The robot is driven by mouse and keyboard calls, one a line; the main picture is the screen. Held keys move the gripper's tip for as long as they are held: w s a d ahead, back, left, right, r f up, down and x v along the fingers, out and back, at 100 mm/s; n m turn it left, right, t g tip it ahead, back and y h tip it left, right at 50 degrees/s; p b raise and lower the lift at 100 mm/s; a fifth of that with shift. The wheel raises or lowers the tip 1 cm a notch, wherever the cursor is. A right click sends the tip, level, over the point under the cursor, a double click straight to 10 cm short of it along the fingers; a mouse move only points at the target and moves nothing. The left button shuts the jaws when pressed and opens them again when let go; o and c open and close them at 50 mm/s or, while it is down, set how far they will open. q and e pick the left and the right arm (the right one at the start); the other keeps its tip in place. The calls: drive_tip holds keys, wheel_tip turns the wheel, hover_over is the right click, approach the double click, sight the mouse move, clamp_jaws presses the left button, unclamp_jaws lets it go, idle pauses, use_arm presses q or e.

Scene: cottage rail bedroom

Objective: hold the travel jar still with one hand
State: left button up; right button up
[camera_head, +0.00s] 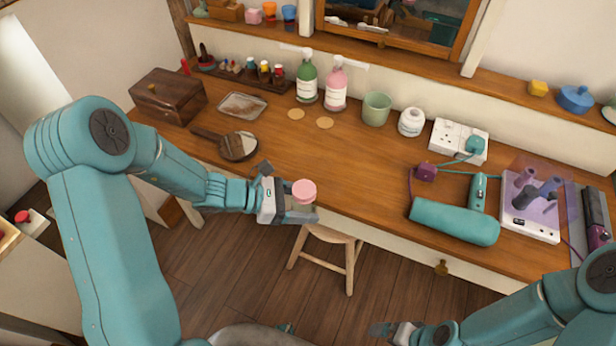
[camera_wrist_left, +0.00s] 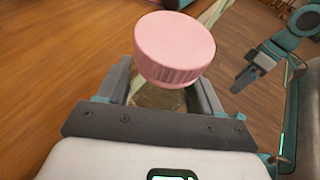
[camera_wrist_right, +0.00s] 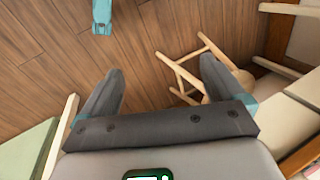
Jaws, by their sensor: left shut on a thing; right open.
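The travel jar has a pink ribbed lid (camera_head: 304,190) and a clear body. My left gripper (camera_head: 290,205) is shut on the jar body and holds it near the front edge of the wooden desk (camera_head: 350,185). In the left wrist view the pink lid (camera_wrist_left: 174,47) stands above the fingers, and the jar body (camera_wrist_left: 157,97) shows between them, partly hidden by the lid. My right gripper (camera_head: 385,330) is low at the bottom of the head view, apart from the jar. In the right wrist view the right gripper (camera_wrist_right: 155,90) is open, with nothing between its fingers.
A hand mirror (camera_head: 238,146), a tray (camera_head: 242,105), and green (camera_head: 307,82) and pink (camera_head: 336,90) bottles are on the desk. A teal hair dryer (camera_head: 455,222) lies at right by a white device (camera_head: 530,218). A wooden stool (camera_head: 330,236) stands below the jar.

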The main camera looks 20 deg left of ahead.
use_arm(q)
drive_tip(key=d+m+g, duration=0.2)
drive_tip(key=d, duration=0.2)
drive_tip(key=w+d+f+m+g+h, duration=0.1)
drive_tip(key=d+m+g, duration=0.1)
drive_tip(key=d, duration=0.2)
drive_tip(key=d+m+g, duration=0.2)
drive_tip(key=d+g, duration=0.1)
drive_tip(key=d, duration=0.1)
drive_tip(key=shift+w+f+h, duration=0.25)
drive_tip(key=shift+w+h, duration=0.05)
drive_tip(key=shift+h, duration=0.1)
clamp_jaws()
use_arm(e)
drive_tip(key=shift+c, duration=0.3)
drive_tip(key=c, duration=0.3)
drive_tip(key=w+a+r+m+g+h, duration=0.2)
drive_tip(key=w+r+m+g+h, duration=0.25)
drive_tip(key=w+r+m, duration=1.1)
drive_tip(key=shift+c, duration=0.2)
drive_tip(key=w+a+r+n+t, duration=0.3)
drive_tip(key=a+r+n+t, duration=0.1)
drive_tip(key=a+r, duration=1.2)
use_arm(q)
drive_tip(key=shift+d+m+g, duration=0.3)
drive_tip(key=shift+d, duration=0.1)
use_arm(e)
wheel_tip(320, 180, down, 7)
drive_tip(key=shift+s+d, duration=0.15)
drive_tip(key=shift+d, duration=0.2)
